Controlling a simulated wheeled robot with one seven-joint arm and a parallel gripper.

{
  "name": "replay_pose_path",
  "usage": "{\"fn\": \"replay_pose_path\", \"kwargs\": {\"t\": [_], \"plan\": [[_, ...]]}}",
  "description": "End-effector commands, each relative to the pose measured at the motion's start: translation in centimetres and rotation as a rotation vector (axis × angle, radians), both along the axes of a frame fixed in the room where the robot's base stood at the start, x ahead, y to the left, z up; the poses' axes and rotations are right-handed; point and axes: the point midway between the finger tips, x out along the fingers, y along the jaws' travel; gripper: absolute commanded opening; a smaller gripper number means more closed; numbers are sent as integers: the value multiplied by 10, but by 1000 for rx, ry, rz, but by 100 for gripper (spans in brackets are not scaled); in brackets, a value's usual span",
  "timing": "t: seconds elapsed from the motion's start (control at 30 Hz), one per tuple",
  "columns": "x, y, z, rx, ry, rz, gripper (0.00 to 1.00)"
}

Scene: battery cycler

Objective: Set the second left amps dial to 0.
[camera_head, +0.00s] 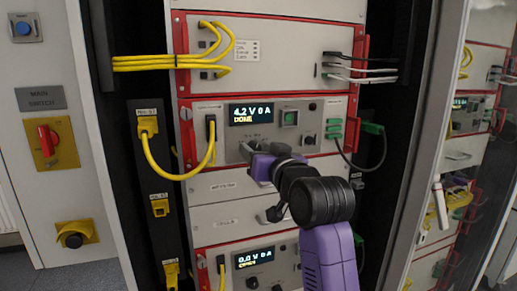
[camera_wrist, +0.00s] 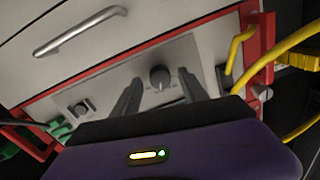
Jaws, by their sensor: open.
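A dark round dial (camera_wrist: 160,77) sits on the light panel of a red-edged unit in the wrist view. My gripper (camera_wrist: 160,84) is open, with one finger on each side of the dial in the picture. Touch cannot be told, and the dial's setting is too small to read. In the head view my gripper (camera_head: 252,151) is at the lower middle of the upper unit (camera_head: 272,147), hiding part of that panel. The unit's display (camera_head: 251,115) reads 4.2 V 0 A DONE.
A second dark knob (camera_wrist: 82,107) is left of the dial in the wrist view. A metal drawer handle (camera_wrist: 80,31) and yellow cable (camera_wrist: 290,45) are near. In the head view, a lower unit's display (camera_head: 254,257) reads 0.0 V 0 A.

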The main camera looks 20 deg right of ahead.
Motion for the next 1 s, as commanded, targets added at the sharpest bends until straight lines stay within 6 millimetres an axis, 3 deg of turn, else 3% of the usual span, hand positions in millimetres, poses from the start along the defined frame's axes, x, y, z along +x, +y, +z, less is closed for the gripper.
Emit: {"fn": "replay_pose_path", "kwargs": {"t": [0.27, 0.53, 0.57, 1.0], "plan": [[2, 0, 0, 0, -1, 0, 51], [2, 0, 0, 0, -1, 0, 2], [2, 0, 0, 0, -1, 0, 0], [2, -1, 1, -83, 0, -1, 0]]}}
